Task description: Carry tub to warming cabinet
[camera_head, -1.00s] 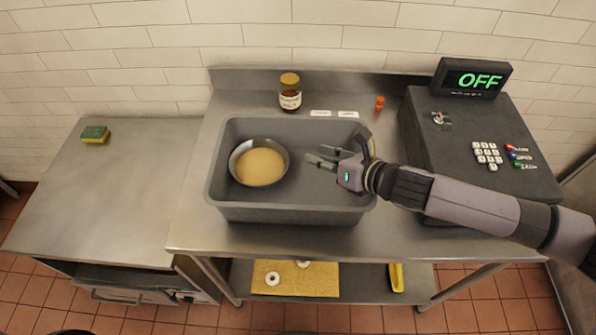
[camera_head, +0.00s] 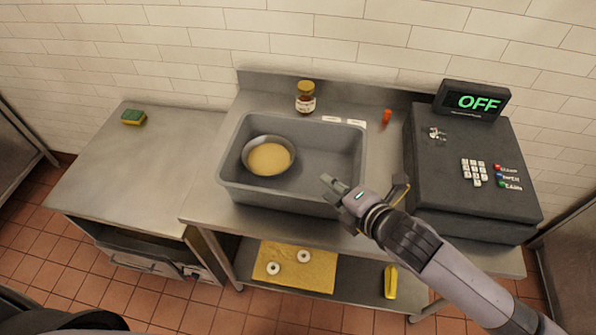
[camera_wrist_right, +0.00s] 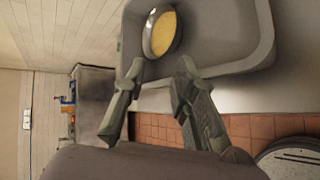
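The grey tub (camera_head: 325,160) stands on the steel worktable and holds a dark bowl (camera_head: 246,158) of yellowish contents in its left part. In the right wrist view the tub (camera_wrist_right: 235,62) and the bowl (camera_wrist_right: 178,40) lie beyond my fingers. My right gripper (camera_head: 336,188) is at the tub's front right, near its front wall; I cannot tell whether it touches. In the right wrist view its fingers (camera_wrist_right: 160,78) are spread with nothing held between them. My left gripper is not in view. No warming cabinet can be made out for sure.
A cash register (camera_head: 455,165) reading OFF stands right of the tub. A jar (camera_head: 306,98) and a small orange-red item (camera_head: 387,116) are behind it. A sponge (camera_head: 133,117) lies on the left counter (camera_head: 120,165), otherwise clear. The lower shelf holds a yellow board (camera_head: 310,272) with white rings.

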